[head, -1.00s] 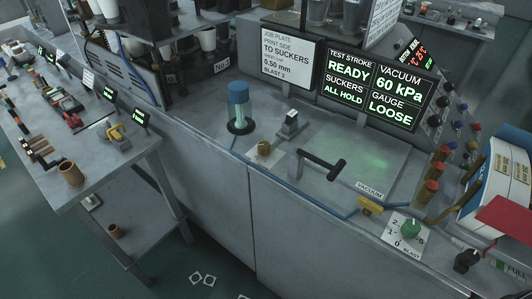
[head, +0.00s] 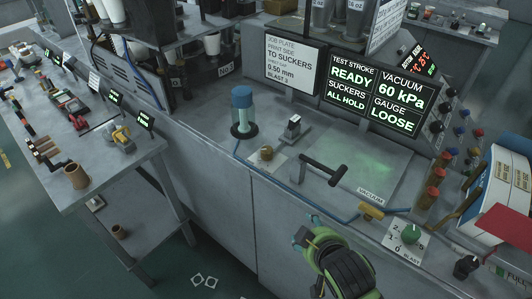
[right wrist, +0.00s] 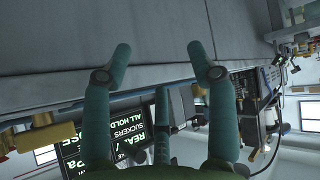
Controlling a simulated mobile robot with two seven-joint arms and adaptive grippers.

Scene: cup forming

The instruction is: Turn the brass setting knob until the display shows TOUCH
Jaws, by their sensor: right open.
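A small brass knob (head: 267,153) sits on a pale plate on the bench top, in front of the blue-capped clear cylinder. The display (head: 400,100) at the back reads VACUUM 60 kPa, GAUGE LOOSE. The screen (head: 349,81) left of it reads READY, ALL HOLD. My right gripper (head: 305,232) is by the bench's front edge, below and right of the knob and well apart from it. My left gripper is not in view.
A black T-handle (head: 323,170) stands up from the bench, right of the brass knob. The blue-capped cylinder (head: 242,112) and a small metal block (head: 292,127) stand behind the knob. A green dial (head: 411,233) is at the right front.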

